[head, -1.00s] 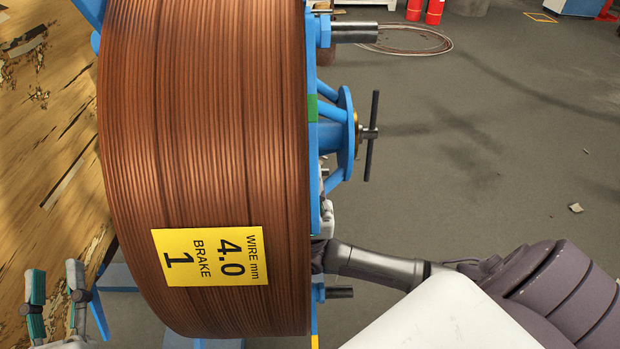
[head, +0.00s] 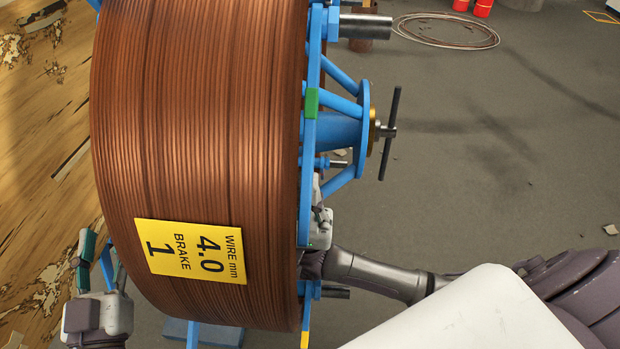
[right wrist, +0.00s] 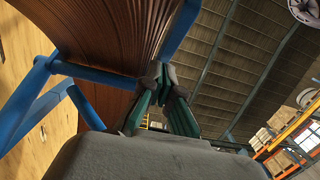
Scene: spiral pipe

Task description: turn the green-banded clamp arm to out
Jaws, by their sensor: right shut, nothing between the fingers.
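The copper wire spool (head: 200,150) fills the left half of the head view, with a blue frame on its right side. The green-banded clamp arm (head: 312,103) is a blue bar along the spool's right face; the green band is on it. My right gripper (head: 321,205) is beside the lower part of this frame, partly hidden by the blue bar. In the right wrist view its dark green fingers (right wrist: 163,76) are shut together and empty, close to a blue bar.
A blue hub with a dark cross handle (head: 390,130) sticks out right of the frame. A metal rod (head: 365,26) protrudes above it and another shows low down. A wooden surface (head: 40,150) lies at left. The grey floor at right is mostly clear.

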